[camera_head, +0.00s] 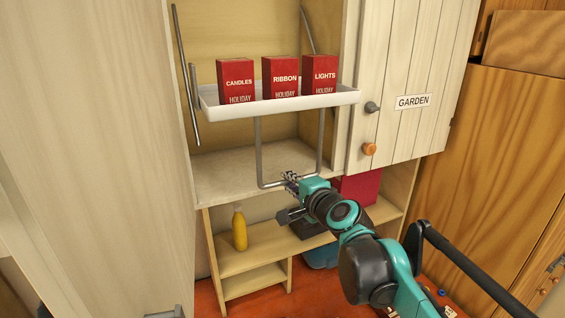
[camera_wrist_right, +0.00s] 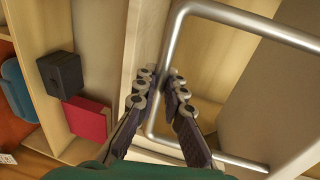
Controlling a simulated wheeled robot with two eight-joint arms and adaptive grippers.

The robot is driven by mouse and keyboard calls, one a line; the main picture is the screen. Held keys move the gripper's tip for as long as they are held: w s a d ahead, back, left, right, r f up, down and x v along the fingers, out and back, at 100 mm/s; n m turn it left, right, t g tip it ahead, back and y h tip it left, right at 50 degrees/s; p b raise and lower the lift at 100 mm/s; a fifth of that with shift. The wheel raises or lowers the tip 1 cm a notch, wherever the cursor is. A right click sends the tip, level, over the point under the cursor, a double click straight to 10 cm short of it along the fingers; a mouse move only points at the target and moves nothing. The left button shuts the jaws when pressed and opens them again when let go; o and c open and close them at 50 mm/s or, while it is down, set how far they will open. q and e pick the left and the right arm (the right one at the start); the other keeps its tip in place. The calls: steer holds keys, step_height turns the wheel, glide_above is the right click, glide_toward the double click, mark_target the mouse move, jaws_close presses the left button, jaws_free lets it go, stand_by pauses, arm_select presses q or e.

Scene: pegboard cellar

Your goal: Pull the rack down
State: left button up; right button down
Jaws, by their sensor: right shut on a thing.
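The rack (camera_head: 282,105) is a white tray in the upper cabinet, with three red boxes standing on it: candles (camera_head: 236,82), ribbon (camera_head: 281,78) and lights (camera_head: 320,76). A grey U-shaped metal handle (camera_head: 259,152) hangs from it, and its low bar is near the cabinet's bottom shelf. My right gripper (camera_head: 290,183) is at this low bar, shut on it. In the right wrist view the fingers of my gripper (camera_wrist_right: 158,82) are on both sides of the metal handle (camera_wrist_right: 240,17). My left gripper is not in view.
Below, a lower shelf (camera_head: 245,262) holds a yellow bottle (camera_head: 239,230). A red box (camera_head: 362,186) is partly behind my right arm.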

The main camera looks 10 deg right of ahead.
steer(key=s+d+f+b, duration=0.1)
steer(key=s+f+b, duration=0.1)
steer(key=s+f, duration=0.4)
steer(key=s+d+f+b, duration=0.1)
steer(key=s+f+b, duration=0.2)
steer(key=s+f, duration=0.4)
step_height(320, 180, down, 5)
steer(key=shift+d, duration=0.15)
steer(key=c, duration=1.6)
jaws_free()
steer(key=shift+f, duration=0.1)
steer(key=shift+d, duration=0.15)
steer(key=v, duration=0.7)
steer(key=shift+s+r, duration=0.2)
steer(key=shift+s, duration=0.05)
